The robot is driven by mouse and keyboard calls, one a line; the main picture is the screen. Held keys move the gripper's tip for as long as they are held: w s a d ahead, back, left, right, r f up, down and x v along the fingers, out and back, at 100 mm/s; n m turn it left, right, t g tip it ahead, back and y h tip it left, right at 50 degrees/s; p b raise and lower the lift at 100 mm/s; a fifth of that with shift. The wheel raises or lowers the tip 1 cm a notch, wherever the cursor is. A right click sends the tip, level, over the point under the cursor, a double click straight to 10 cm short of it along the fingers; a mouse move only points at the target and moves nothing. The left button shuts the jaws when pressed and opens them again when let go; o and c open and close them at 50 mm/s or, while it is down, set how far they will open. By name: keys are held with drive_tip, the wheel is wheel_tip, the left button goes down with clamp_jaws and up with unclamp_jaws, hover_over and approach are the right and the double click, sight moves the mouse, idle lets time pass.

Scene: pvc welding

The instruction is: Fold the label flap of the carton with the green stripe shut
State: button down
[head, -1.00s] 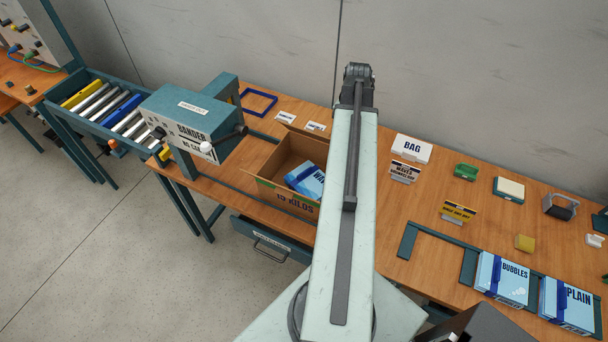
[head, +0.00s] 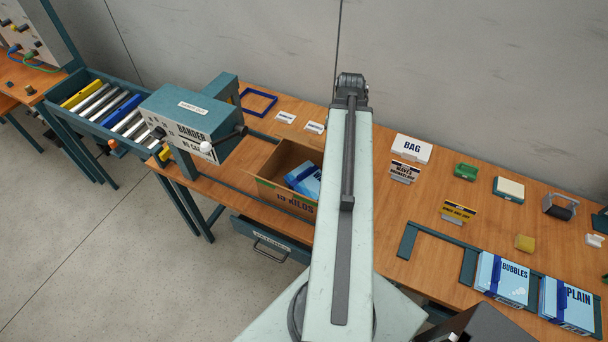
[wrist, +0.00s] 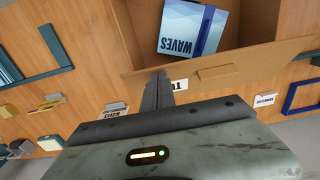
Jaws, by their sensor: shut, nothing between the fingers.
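The open brown carton (head: 269,167) with a green stripe and "KILOS" print stands on the bench, its right side hidden behind my arm. A blue WAVES packet (head: 303,179) lies inside; it also shows in the wrist view (wrist: 188,30). In the wrist view a brown flap (wrist: 250,65) stands out from the carton's near edge, not folded over the opening. My gripper (wrist: 158,76) is shut and empty, its fingertips overlapping the flap's left part in the picture. I cannot tell whether they touch it. The head view hides the fingers behind my arm.
The bander machine (head: 195,118) stands left of the carton. A white BAG box (head: 411,148) and small signs stand to the right. The BUBBLES (head: 503,280) and PLAIN (head: 567,304) packets lie at the front right. A blue frame (head: 258,101) lies behind the carton.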

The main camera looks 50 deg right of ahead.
drive_tip(key=shift+f, duration=0.15)
drive_tip(key=shift+f+b, duration=2.9)
drive_tip(key=shift+b, duration=0.15)
wheel_tip(320, 180, up, 10)
drive_tip(key=p, duration=1)
